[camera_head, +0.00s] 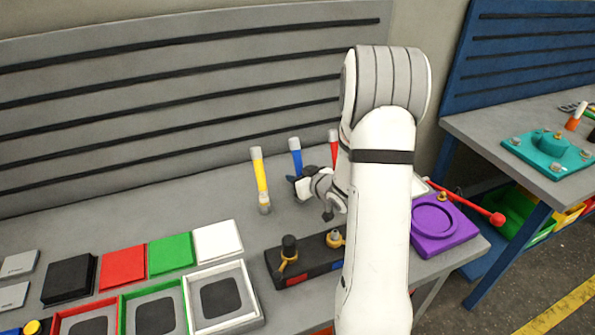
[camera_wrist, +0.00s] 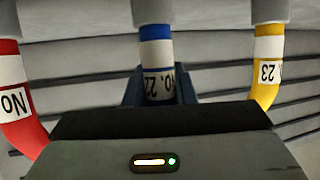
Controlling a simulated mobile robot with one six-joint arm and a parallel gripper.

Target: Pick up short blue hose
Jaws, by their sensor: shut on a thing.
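The short blue hose (camera_head: 296,158) stands on the grey table in the head view, its grey-capped top above my gripper. My gripper (camera_head: 300,186) reaches it from the right at its lower part. In the wrist view the blue hose (camera_wrist: 157,55) stands upright between my gripper's fingers (camera_wrist: 158,92), which are shut on it. It has blue and white bands and a label that seems to read No. 22. Its lower end is hidden behind the gripper body.
A yellow hose (camera_head: 261,180) stands to the left of the blue one and a red hose (camera_head: 334,145) to the right, partly behind my arm. A black block with fittings (camera_head: 300,268) and a purple part (camera_head: 440,226) lie in front. Coloured trays (camera_head: 222,296) line the front left.

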